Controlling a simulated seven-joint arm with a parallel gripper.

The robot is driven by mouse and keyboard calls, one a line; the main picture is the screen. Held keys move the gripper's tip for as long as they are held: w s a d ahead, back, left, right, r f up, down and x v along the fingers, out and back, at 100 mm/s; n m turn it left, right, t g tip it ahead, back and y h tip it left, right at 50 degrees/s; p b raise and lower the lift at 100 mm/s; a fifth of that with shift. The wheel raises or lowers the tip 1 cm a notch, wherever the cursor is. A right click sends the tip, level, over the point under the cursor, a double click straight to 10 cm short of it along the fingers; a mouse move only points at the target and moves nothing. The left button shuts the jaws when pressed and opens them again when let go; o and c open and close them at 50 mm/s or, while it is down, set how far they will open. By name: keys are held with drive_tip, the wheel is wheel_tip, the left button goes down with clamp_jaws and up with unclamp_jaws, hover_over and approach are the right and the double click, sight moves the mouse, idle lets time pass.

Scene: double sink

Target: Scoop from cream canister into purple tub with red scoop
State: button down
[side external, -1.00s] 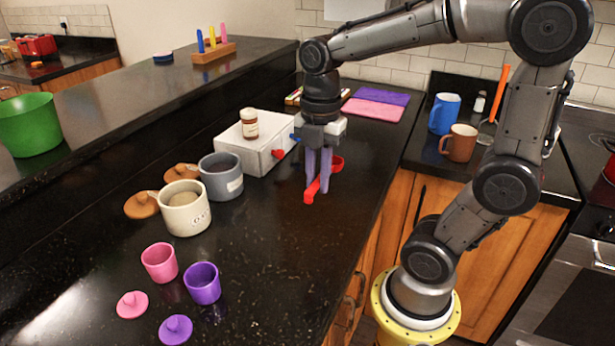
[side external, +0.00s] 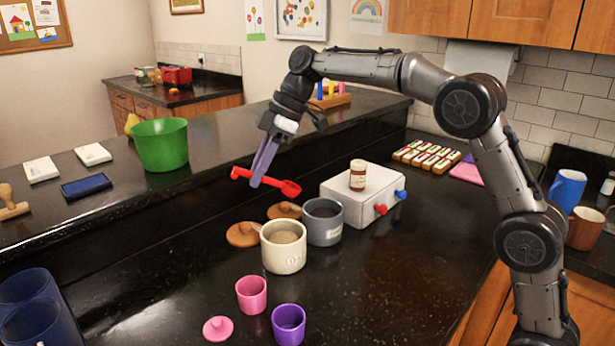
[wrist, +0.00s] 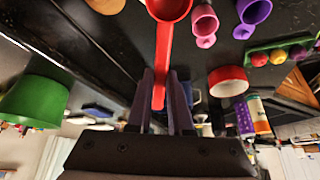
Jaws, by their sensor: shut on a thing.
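The cream canister (side external: 284,258) stands open on the dark counter in the side view, with beige contents inside. The purple tub (side external: 288,326) stands upright and open nearer the camera, to the right of the pink tub; it also shows in the wrist view (wrist: 254,10). My gripper (side external: 257,180) is shut on the handle of the red scoop (side external: 290,188). It holds the scoop in the air, with the bowl to the right, appearing above and behind the canister. In the wrist view the handle (wrist: 162,60) runs between my fingers. What the bowl holds cannot be seen.
A grey canister (side external: 324,225) stands right beside the cream one, with brown lids (side external: 243,234) behind. A white box (side external: 362,192) carries a small jar (side external: 357,176). The pink tub (side external: 251,295) and pink lid (side external: 217,328) are in front. A raised ledge (side external: 100,205) runs behind.

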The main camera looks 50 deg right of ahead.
drive_tip(key=shift+t+y, duration=0.3)
drive_tip(key=shift+y, duration=0.4)
drive_tip(key=f, duration=0.1)
drive_tip(key=w+f, duration=0.1)
drive_tip(key=a+f, duration=0.1)
drive_tip(key=shift+w+a+f, duration=0.1)
drive_tip(key=shift+w+f, duration=0.25)
drive_tip(key=shift+w, duration=0.05)
drive_tip(key=shift+f, duration=0.1)
drive_tip(key=f, duration=0.3)
drive_tip(key=s+d+f, duration=0.1)
drive_tip(key=f, duration=0.3)
drive_tip(key=d+f, duration=0.1)
drive_tip(key=f, duration=0.2)
drive_tip(key=shift+s+f, duration=0.15)
drive_tip(key=shift+f, duration=0.1)
wheel_tip(320, 180, up, 11)
drive_tip(key=shift+r, duration=0.2)
idle(0.9)
drive_tip(key=shift+w+a, duration=0.1)
drive_tip(key=shift+w, duration=0.1)
idle(0.5)
